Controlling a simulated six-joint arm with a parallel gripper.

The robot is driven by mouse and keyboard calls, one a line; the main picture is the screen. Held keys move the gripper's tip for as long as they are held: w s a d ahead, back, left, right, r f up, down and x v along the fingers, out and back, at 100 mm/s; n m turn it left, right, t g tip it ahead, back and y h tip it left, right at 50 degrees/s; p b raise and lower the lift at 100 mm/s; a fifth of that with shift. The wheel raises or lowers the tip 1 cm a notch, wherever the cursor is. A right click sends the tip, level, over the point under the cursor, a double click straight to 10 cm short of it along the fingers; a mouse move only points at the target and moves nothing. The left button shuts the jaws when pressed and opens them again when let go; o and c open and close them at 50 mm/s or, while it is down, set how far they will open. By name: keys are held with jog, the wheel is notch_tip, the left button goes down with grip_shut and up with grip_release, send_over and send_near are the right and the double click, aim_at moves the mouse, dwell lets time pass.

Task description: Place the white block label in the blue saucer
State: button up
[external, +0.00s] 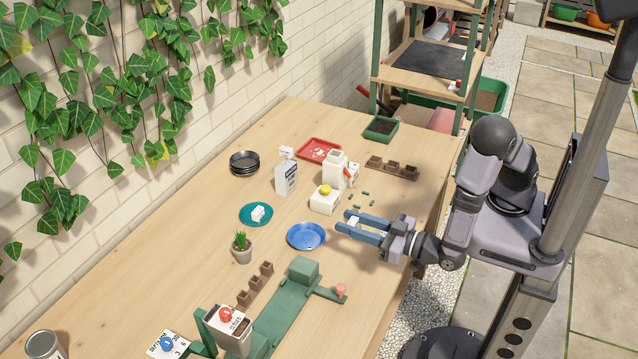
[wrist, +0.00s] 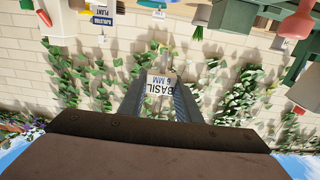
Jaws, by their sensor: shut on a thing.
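My gripper (external: 344,220) is shut on a small white block label (wrist: 160,83) and holds it between its blue-grey fingers. In the wrist view the label's face carries dark lettering that reads like "BASIL". In the external view only a bit of the label shows between the fingers. The blue saucer (external: 306,236) lies on the table just left of the fingertips, and nothing shows in it. The gripper looks raised above the table and is not over the saucer; its exact height is hard to tell.
A teal saucer (external: 247,219) with another white block stands left of the blue one. A white box with a yellow knob (external: 325,200) stands behind it, a potted plant (external: 241,248) to the left, and a green rig (external: 285,308) in front. Small green pieces lie behind the gripper.

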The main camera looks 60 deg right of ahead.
jog(key=d+r+m+g+h+p, duration=0.1)
jog(key=d+r+m+h+p, duration=0.2)
jog(key=d+p, duration=0.6)
jog(key=d+r+m+g+h+p, duration=0.1)
jog(key=d+r+h+p, duration=0.4)
jog(key=d+p, duration=0.5)
jog(key=d+m, duration=0.1)
jog(key=d, duration=0.6)
jog(key=shift+w+m+h, duration=0.35)
jog(key=shift+m+h, duration=0.05)
